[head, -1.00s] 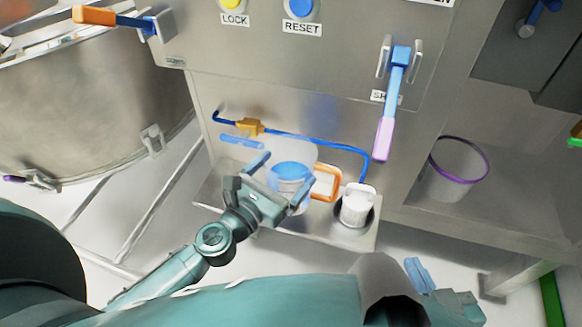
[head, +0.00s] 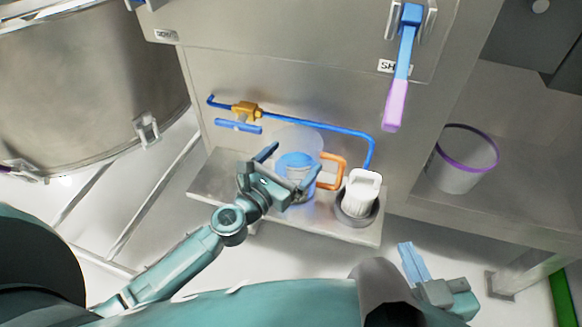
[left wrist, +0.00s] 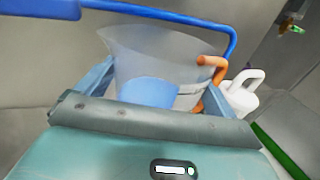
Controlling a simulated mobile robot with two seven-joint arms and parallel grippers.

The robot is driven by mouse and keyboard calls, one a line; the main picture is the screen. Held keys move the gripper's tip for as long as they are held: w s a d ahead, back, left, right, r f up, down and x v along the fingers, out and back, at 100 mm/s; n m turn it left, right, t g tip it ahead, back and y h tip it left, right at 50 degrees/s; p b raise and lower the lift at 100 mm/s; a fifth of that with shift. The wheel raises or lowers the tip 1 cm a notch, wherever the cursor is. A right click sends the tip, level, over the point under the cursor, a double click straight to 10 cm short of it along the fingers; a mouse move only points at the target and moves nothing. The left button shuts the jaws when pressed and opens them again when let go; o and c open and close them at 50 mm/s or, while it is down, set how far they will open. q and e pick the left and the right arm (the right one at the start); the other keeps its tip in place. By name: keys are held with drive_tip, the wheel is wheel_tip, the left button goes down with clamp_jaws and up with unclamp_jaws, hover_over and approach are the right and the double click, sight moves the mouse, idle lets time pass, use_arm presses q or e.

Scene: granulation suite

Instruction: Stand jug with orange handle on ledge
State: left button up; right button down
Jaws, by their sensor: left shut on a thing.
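The jug with the orange handle (head: 330,172) is clear, with blue showing inside, and stands upright at the ledge (head: 222,176). Its body fills the middle of the left wrist view (left wrist: 160,55), with the handle to the right. My left gripper (head: 283,170) is shut on the jug, one finger on each side of its body. The jug's base is hidden by the gripper, so I cannot tell whether it touches the ledge. My right gripper (head: 412,268) is low at the right, away from the jug; its jaws are too unclear to read.
A blue pipe (head: 310,126) with an orange valve (head: 246,110) runs above the jug. A purple-rimmed bin (head: 460,165) stands right; a steel vessel (head: 90,90) stands left.

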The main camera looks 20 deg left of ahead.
use_arm(q)
drive_tip(key=shift+w+r, duration=0.1)
drive_tip(key=shift+w, duration=0.2)
